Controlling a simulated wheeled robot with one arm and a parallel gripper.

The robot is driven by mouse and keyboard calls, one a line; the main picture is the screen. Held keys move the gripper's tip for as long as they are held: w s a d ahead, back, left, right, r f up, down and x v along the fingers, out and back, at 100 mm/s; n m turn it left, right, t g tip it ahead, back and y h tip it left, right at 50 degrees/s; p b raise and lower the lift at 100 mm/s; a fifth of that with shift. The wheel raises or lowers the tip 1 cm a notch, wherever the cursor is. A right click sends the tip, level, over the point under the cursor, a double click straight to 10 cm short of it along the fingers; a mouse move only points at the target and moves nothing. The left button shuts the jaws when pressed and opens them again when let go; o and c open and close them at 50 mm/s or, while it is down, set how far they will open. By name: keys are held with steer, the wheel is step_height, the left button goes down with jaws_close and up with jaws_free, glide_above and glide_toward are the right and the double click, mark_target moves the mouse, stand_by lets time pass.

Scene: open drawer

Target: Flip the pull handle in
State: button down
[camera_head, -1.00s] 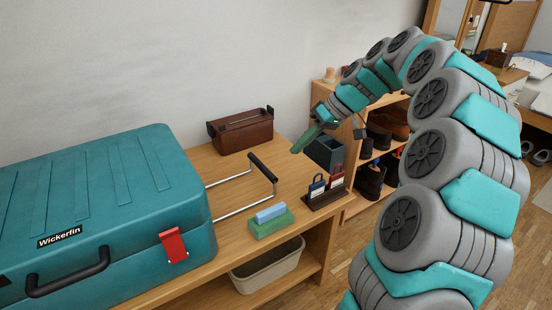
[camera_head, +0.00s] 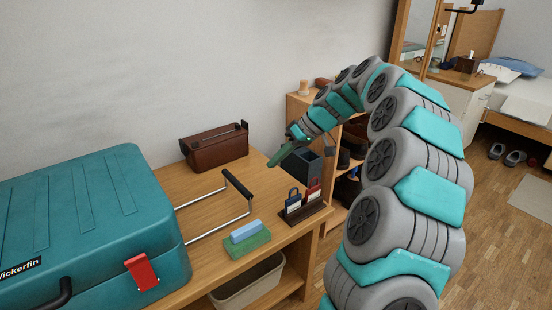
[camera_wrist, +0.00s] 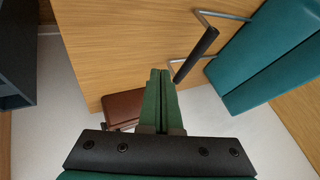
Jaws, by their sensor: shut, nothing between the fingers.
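The teal suitcase (camera_head: 85,215) lies on the wooden table at the left. Its pull handle is extended from the right side, with two metal rods and a black grip (camera_head: 237,184). In the wrist view, the black grip (camera_wrist: 195,55) is right of my fingers and the suitcase (camera_wrist: 275,50) is at upper right. My gripper (camera_head: 273,163) is shut and empty, above the table to the right of the handle. In the wrist view, the green fingers (camera_wrist: 160,76) are together and apart from the grip.
A brown leather case (camera_head: 215,147) stands behind the handle. A green block with a blue one (camera_head: 246,234) on it lies in front of the handle. A dark rack with padlocks (camera_head: 303,203) and a dark open box (camera_head: 303,165) are to the right. Bare tabletop surrounds the handle.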

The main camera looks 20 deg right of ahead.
steer(key=x, duration=0.7)
steer(key=shift+s+a+r, duration=0.2)
steer(key=shift+a+r, duration=0.05)
steer(key=shift+a, duration=0.35)
steer(key=shift+s+a+r, duration=0.25)
steer(key=shift+a, duration=0.3)
steer(key=shift+s+a+r, duration=0.1)
steer(key=shift+s+a, duration=0.1)
steer(key=shift+a, duration=0.4)
steer(key=s+a, duration=0.1)
steer(key=a, duration=0.4)
steer(key=s+a+b, duration=0.1)
steer(key=s+a, duration=0.1)
steer(key=a, duration=0.3)
steer(key=s+a+b, duration=0.1)
steer(key=s+a, duration=0.1)
steer(key=a, duration=0.3)
